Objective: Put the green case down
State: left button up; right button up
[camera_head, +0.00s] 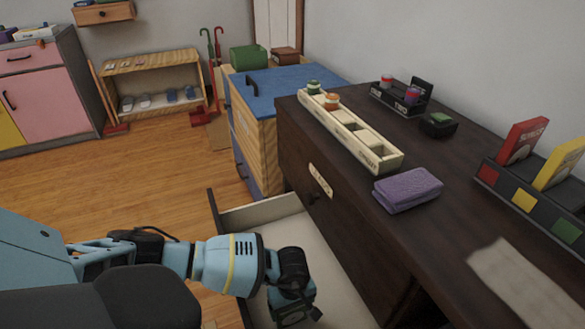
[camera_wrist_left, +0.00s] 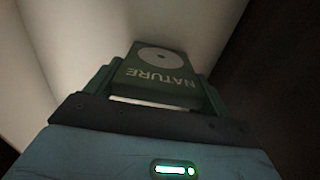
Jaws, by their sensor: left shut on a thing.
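The green case (camera_wrist_left: 155,72), marked NATURE with a pale disc on its face, is between the fingers of my left gripper (camera_wrist_left: 155,90) in the left wrist view. The gripper is shut on it. In the head view my left gripper (camera_head: 294,308) points down inside an open pale drawer (camera_head: 262,212) of the dark cabinet. The case can hardly be told from the gripper there. Pale drawer surfaces lie beyond the case in the wrist view; I cannot tell whether it touches them. My right gripper is not in view.
The dark cabinet top (camera_head: 350,200) holds a cream compartment tray (camera_head: 375,152), a folded purple cloth (camera_head: 407,189), a black rack (camera_head: 398,98) and a card holder (camera_head: 520,196). A blue-topped wooden cabinet (camera_head: 290,82) stands beyond. The visible drawer floor looks empty.

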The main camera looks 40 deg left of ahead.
pick_arm(q)
jog(key=shift+f, duration=0.15)
jog(key=o, duration=0.9)
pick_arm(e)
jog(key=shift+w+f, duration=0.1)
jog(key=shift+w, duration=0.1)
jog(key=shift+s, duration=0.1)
pick_arm(q)
jog(key=shift+r, duration=0.25)
notch_tip(320, 180, up, 11)
jog(key=p, duration=0.3)
jog(key=shift+p, duration=0.35)
jog(key=shift+r, duration=0.45)
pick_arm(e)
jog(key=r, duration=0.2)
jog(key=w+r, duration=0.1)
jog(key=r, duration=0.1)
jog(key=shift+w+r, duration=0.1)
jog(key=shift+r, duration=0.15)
